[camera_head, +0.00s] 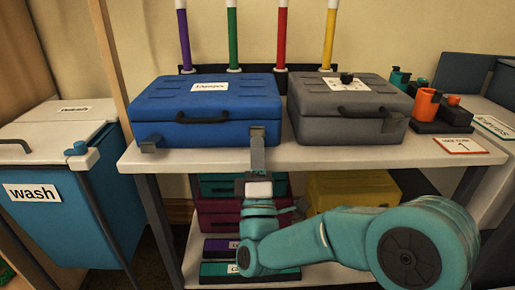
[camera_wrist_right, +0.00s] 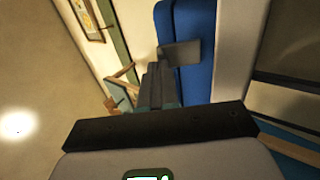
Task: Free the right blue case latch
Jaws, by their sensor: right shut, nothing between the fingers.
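The blue case (camera_head: 205,100) lies closed on the table, its dark handle at the front. Its left latch (camera_head: 149,146) juts out at the lower front left corner. Its right latch (camera_head: 257,129) is at the front right, partly hidden behind my right gripper (camera_head: 257,143). In the right wrist view, the right latch (camera_wrist_right: 182,52) is a grey plate standing out from the blue case (camera_wrist_right: 200,22). My right gripper (camera_wrist_right: 157,70) is shut and empty, its tips close by the plate; I cannot tell whether they touch. My left gripper is not in view.
A grey case (camera_head: 345,128) stands close on the right of the blue case. An orange cup (camera_head: 426,104) and a label card (camera_head: 461,146) are farther right. A lower shelf holds coloured boxes, including a yellow one (camera_head: 352,186). A blue wash bin (camera_head: 75,215) stands left.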

